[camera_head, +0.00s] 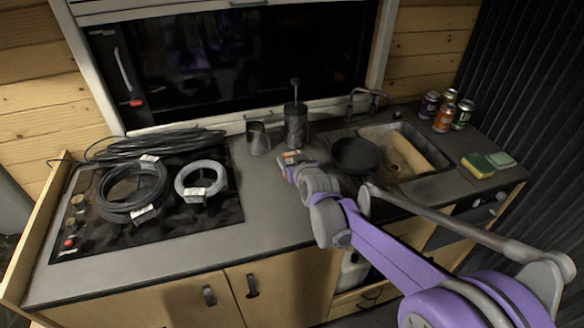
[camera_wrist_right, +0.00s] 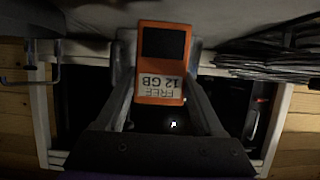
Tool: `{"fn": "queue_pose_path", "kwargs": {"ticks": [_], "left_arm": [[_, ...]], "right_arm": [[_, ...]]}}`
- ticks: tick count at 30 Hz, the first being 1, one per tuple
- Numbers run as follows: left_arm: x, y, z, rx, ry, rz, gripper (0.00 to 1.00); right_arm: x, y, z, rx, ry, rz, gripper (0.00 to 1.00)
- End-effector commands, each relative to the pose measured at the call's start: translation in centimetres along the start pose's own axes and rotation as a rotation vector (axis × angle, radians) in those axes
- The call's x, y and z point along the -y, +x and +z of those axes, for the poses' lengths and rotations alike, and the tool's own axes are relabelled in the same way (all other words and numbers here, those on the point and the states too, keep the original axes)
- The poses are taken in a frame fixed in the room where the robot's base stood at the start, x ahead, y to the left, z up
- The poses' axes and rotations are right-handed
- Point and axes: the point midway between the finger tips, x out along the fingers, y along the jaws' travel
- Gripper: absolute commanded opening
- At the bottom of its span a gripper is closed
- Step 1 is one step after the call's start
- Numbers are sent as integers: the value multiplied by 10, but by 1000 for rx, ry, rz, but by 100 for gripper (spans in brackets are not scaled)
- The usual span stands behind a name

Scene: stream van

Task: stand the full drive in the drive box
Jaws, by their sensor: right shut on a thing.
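The drive has a dark panel and a pale label that reads upside down, apparently "FREE 12 GB". In the head view only a small orange and white part of the drive (camera_head: 291,155) shows at the fingertips. I cannot make out a drive box in either view. My left gripper is not in view.
A metal mug (camera_head: 257,138) and a tall press pot (camera_head: 296,125) stand behind the gripper. A dark pan (camera_head: 355,155) is by the sink (camera_head: 422,148). Cable coils (camera_head: 133,190) cover the left hob. The counter's middle (camera_head: 265,215) is clear.

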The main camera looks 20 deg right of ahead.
Motion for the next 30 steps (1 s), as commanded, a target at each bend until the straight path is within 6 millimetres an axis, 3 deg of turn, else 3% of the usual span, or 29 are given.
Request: {"fn": "queue_pose_path", "kwargs": {"ticks": [6, 17, 18, 23, 30], "left_arm": [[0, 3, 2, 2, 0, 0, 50], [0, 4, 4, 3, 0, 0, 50], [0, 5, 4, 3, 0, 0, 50], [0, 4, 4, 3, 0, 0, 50], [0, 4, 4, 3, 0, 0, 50]], "right_arm": [[0, 10, 26, 0, 0, 0, 10], [0, 12, 29, 0, 0, 0, 10], [0, 12, 30, 1, 0, 0, 71], [0, 12, 29, 0, 0, 0, 100], [0, 12, 29, 0, 0, 0, 100]]}}
